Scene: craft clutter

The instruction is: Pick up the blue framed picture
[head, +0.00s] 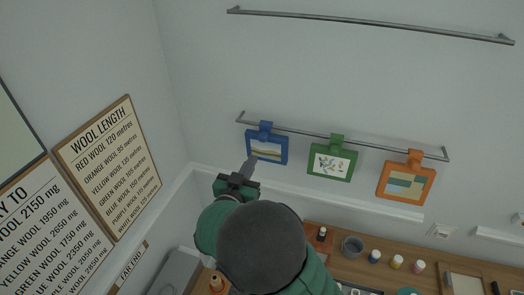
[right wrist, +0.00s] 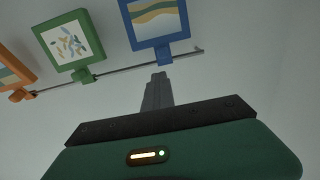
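The blue framed picture (head: 266,148) hangs by a blue clip (head: 264,130) at the left end of the lower metal rail (head: 310,132). It shows upside down at the top of the right wrist view (right wrist: 152,40). My right gripper (head: 251,161) is just below and left of it in the head view. Its narrow fingers (right wrist: 158,82) lie together at the middle of the dark bar, with nothing between them. In the right wrist view their tips point at the blue clip, with a small gap showing. My left gripper is out of view.
A green framed picture (head: 332,163) and an orange one (head: 405,185) hang to the right on the same rail. A bare rail (head: 370,23) is higher up. A wooden shelf with small jars (head: 396,262) lies below. Sign boards (head: 108,168) cover the left wall.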

